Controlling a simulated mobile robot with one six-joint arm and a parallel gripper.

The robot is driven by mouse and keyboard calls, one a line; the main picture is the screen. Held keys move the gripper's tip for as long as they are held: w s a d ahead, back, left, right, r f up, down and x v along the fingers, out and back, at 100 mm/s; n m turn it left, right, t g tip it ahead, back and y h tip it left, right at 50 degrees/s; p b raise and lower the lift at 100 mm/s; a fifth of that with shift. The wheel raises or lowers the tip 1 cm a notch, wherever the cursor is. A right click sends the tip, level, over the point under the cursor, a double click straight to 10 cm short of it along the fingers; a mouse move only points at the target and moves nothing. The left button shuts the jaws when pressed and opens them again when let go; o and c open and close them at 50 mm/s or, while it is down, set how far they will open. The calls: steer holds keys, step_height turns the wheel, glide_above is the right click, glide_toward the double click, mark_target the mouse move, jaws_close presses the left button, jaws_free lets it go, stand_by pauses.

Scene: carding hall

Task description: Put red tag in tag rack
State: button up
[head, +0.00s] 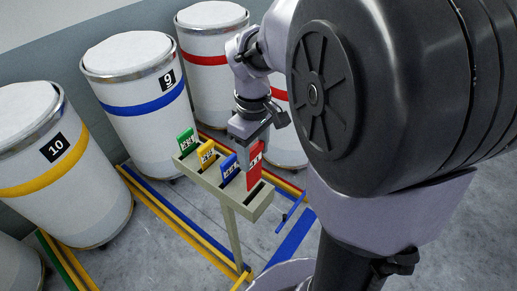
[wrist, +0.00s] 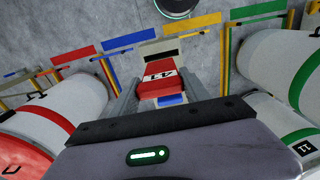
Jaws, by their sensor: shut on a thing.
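The red tag (head: 255,172) has a white band with a dark number. My gripper (head: 250,138) is shut on its upper part and holds it roughly upright over the near right end of the tag rack (head: 229,192). The rack is a beige bar with slots on a post. The red tag also shows between the fingers in the wrist view (wrist: 158,90), with a dark empty slot of the rack beyond it. Green (head: 185,141), yellow (head: 207,154) and blue (head: 229,167) tags stand along the rack. I cannot tell whether the red tag's lower edge is inside a slot.
White drums with blue (head: 145,108), yellow (head: 62,170) and red (head: 205,60) bands stand behind and left of the rack. Coloured lines or rails run near the floor around them. The blue tag sits close beside the red one.

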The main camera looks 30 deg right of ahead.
mark_target(253, 179)
steer(key=f, duration=0.3)
steer(key=f+b, duration=0.1)
steer(key=f, duration=0.2)
steer(key=f+b, duration=0.1)
steer(key=f, duration=0.3)
steer(key=shift+a, duration=0.3)
steer(key=shift+s, duration=0.1)
steer(key=o, duration=1.4)
steer(key=shift+d+f, duration=0.1)
steer(key=shift+c, duration=0.2)
